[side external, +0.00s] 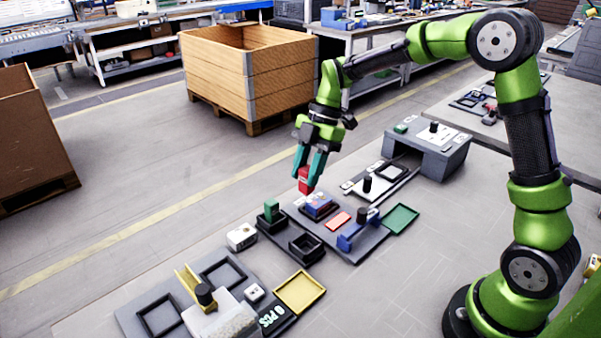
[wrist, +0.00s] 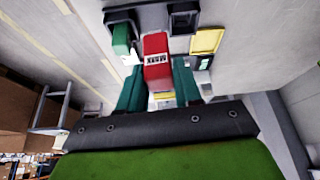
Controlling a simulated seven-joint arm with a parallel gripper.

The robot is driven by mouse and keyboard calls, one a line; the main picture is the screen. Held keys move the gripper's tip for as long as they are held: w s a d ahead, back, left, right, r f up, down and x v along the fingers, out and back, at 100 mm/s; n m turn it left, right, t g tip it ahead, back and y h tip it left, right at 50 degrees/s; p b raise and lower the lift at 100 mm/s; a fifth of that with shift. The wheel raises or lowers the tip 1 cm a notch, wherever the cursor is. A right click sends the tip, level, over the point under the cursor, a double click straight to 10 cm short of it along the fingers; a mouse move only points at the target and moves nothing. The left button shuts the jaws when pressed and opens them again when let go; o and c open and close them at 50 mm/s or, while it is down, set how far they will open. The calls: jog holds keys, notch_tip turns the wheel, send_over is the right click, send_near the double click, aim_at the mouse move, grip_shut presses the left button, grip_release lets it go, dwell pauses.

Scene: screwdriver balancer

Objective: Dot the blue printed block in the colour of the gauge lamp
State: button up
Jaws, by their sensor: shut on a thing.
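My gripper (side external: 308,176) points down and is shut on a red stamp (side external: 305,183), held in the air above and slightly left of the blue printed block. In the wrist view the red stamp (wrist: 156,60) sits between the two teal fingers, with pale marks on it. The blue printed block (side external: 319,206) sits in a dark holder on the grey board; some red and white shows on its top. A green stamp (side external: 271,210) stands in a black socket, with an empty black socket (side external: 305,247) beside it. I cannot make out the gauge lamp or its colour.
A red pad (side external: 339,220), a blue fixture (side external: 358,232) and a green tray (side external: 401,218) lie right of the block. A white box (side external: 241,236), a yellow tray (side external: 300,290) and a station with dark frames (side external: 160,314) are nearer. A grey housing (side external: 430,150) stands behind.

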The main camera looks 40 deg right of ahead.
jog(key=s+a+f, duration=0.3)
jog(key=s+a, duration=0.2)
jog(key=shift+f, duration=3.35)
jog(key=o, duration=1.1)
jog(key=shift+r, duration=0.1)
